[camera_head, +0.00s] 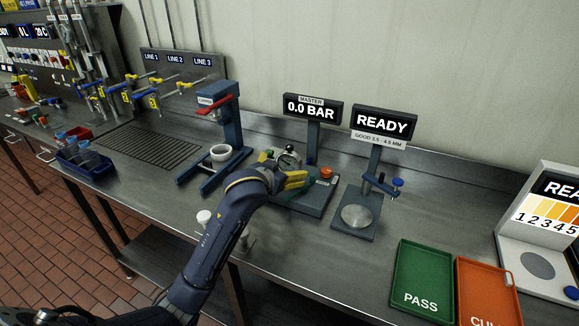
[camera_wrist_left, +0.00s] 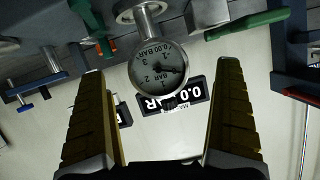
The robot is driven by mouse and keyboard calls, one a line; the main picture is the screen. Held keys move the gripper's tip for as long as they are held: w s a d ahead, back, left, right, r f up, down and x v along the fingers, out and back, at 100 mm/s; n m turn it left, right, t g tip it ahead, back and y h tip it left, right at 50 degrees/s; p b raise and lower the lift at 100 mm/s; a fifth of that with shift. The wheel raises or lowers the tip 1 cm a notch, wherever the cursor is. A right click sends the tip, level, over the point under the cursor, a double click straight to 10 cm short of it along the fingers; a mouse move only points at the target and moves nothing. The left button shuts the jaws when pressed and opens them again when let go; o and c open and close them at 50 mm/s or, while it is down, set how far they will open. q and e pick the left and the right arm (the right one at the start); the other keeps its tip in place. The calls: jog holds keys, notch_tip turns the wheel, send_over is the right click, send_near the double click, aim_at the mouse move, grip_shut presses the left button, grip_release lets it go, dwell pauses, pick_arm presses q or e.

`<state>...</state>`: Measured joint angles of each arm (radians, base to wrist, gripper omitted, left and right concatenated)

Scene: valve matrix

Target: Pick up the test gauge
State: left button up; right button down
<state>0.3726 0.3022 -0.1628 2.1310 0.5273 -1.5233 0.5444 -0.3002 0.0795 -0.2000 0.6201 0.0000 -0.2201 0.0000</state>
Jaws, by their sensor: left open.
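The test gauge (camera_head: 288,160) is a small round dial with a light face, standing at the MASTER station beside the "0.0 BAR" display. In the left wrist view the gauge (camera_wrist_left: 158,68) shows upside down, its dial facing the camera, with a metal fitting (camera_wrist_left: 149,15) at the picture's top. My left gripper (camera_head: 297,181) is in front of the gauge in the head view and hides part of the station. Its yellow fingers are wide apart, with the dial framed between their tips in the wrist view. Nothing is held. My right gripper is not in view.
The MASTER display (camera_head: 312,107) stands behind the gauge. A red knob (camera_head: 326,173) is close to the gripper's right. The READY stand (camera_head: 358,215) is farther right, then green PASS (camera_head: 424,275) and orange (camera_head: 487,290) trays. A blue press (camera_head: 232,135) with a white ring is left.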

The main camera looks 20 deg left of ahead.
aim_at(288, 165)
pick_arm(q)
jog(key=shift+x, duration=2.65)
jog(key=shift+d, duration=0.1)
jog(key=shift+r, duration=0.1)
jog(key=c, duration=1.5)
